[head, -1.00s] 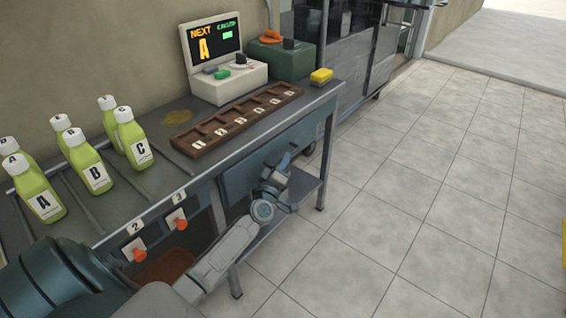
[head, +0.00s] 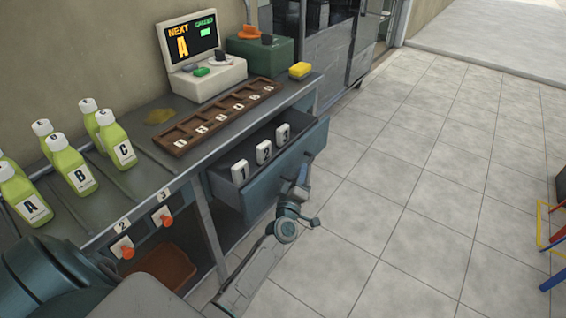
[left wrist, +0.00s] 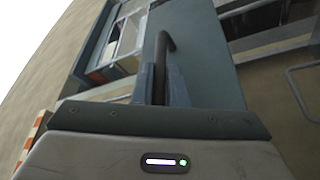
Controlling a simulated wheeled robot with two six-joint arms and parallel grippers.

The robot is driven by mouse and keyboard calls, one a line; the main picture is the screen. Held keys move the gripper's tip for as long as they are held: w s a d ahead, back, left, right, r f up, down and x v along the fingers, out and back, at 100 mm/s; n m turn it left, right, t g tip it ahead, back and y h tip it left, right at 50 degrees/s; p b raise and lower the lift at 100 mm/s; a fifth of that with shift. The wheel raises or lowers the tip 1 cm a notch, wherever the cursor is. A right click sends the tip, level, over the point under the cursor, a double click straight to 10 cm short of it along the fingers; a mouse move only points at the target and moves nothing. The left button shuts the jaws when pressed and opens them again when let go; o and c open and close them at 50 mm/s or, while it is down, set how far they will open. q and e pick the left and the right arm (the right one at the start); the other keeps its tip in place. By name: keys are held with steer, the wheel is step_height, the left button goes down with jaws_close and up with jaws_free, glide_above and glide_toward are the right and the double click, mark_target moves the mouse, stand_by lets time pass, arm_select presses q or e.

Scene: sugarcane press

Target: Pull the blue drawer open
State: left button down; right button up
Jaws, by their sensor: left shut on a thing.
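The blue drawer (head: 292,165) under the bench stands partly open. Inside it are white blocks marked 1, 2 and 3 (head: 263,152). My left gripper (head: 300,186) is at the drawer's front face, shut on its handle; in the head view the fingers are small and the grip itself is partly hidden. In the left wrist view, the dark drawer handle (left wrist: 165,45) runs between the fingers of my left gripper (left wrist: 162,85), with the blue drawer front behind. My right gripper is not in view.
The bench carries green bottles (head: 72,168), a brown numbered rack (head: 222,117), a screen console (head: 200,55) and a yellow sponge (head: 300,71). Orange knobs (head: 166,220) sit on the bench front. The tiled floor (head: 430,180) to the right is clear near the drawer.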

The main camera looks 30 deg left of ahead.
arm_select(q)
steer(key=d, duration=0.8)
steer(key=shift+s, duration=0.35)
steer(key=shift+f, duration=0.1)
steer(key=c, duration=1.5)
jaws_free()
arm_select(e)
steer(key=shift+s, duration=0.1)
arm_select(q)
steer(key=shift+o, duration=0.2)
steer(key=b+v, duration=0.2)
steer(key=v, duration=0.8)
steer(key=shift+s, duration=0.4)
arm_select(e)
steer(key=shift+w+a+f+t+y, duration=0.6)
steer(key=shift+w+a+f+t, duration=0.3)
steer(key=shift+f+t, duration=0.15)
